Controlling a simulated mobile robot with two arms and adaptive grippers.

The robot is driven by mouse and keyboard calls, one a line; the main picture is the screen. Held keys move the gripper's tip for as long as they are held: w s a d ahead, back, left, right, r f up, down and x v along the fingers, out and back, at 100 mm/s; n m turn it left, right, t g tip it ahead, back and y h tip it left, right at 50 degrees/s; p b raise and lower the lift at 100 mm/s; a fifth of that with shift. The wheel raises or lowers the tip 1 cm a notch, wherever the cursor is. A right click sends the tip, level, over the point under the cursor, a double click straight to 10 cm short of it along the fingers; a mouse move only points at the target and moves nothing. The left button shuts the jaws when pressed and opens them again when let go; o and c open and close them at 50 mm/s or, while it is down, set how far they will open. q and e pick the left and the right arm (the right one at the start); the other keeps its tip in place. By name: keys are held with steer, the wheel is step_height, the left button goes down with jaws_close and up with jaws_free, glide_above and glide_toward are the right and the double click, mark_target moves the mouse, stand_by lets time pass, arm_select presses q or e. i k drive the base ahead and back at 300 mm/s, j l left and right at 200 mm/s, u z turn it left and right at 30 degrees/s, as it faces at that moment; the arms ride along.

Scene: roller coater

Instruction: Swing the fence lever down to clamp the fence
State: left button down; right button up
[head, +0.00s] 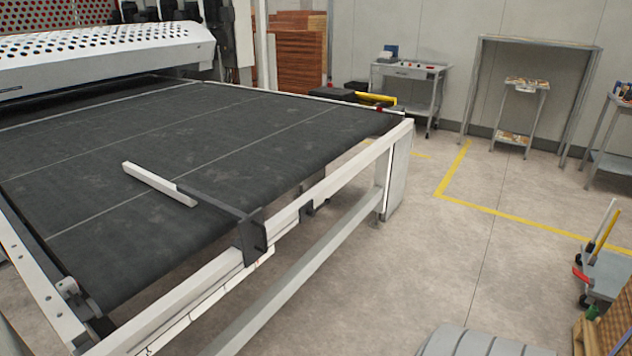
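The fence is a pale bar (160,184) lying across the dark conveyor belt (200,130) near its front edge. A dark arm (215,202) joins it to a dark bracket (253,238) on the white front rail (345,175). I cannot make out a separate fence lever or its angle; it may be hidden behind the bracket or too small to tell. Neither of my grippers is in view.
A perforated white hood (110,55) stands over the belt's far end. A lower beam (300,275) runs beneath the front rail. The floor (400,270) right of the machine is open. A cart (605,272) stands at the far right, and a workbench (410,72) stands behind.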

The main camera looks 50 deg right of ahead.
mark_target(311, 212)
steer(key=z, duration=1.7)
steer(key=i+l+u, duration=0.3)
steer(key=i+l, duration=0.4)
steer(key=i+l+u, duration=0.3)
steer(key=i+l, duration=0.4)
steer(key=l, duration=0.2)
